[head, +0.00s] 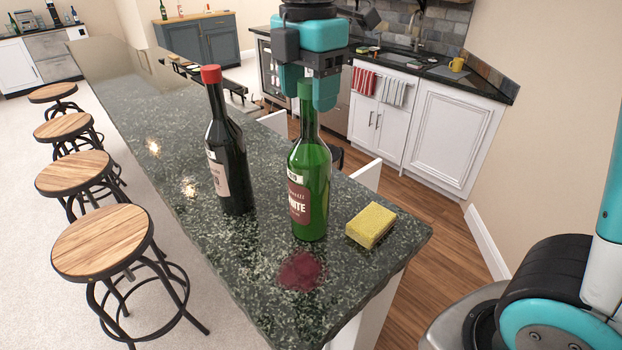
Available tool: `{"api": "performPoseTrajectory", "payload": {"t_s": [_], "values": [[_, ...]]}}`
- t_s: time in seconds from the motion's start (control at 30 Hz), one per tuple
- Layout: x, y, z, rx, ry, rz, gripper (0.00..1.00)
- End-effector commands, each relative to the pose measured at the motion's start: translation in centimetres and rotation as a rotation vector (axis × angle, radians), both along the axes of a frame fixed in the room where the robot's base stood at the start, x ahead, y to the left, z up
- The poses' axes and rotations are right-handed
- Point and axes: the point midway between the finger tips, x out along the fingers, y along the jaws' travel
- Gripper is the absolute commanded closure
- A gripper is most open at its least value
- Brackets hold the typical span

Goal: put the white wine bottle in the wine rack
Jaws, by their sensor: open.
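The white wine bottle (309,190) is green glass with a dark red label. It stands upright on the dark granite bar top (182,150) near its front right end. My gripper (306,92), teal and black, is directly above it with its fingers at the height of the bottle's neck. The gripper is open, and the neck top shows between or just behind the fingers. I cannot tell whether they touch it. No wine rack can be clearly made out in this view.
A dark bottle with a red cap (228,150) stands close on the left. A yellow sponge (371,225) lies on the right, near the counter edge. A red spill (300,270) lies in front. Several wooden stools (103,243) line the left side.

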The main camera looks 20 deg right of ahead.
Motion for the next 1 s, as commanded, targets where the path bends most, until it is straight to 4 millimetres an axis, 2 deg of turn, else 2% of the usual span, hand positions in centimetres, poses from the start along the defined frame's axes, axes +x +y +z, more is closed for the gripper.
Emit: {"api": "performPoseTrajectory", "payload": {"t_s": [0.2,0.43,0.7,1.0], "values": [[-0.1,-0.1,-2.3,0.0,0.001,-0.001,0.41],[0.0,-0.1,-2.6,0.0,-0.001,-0.001,0.41],[0.0,-0.1,-2.5,0.0,-0.001,-0.001,1.0],[0.0,-0.1,-2.5,0.0,-0.001,-0.001,1.0]]}}
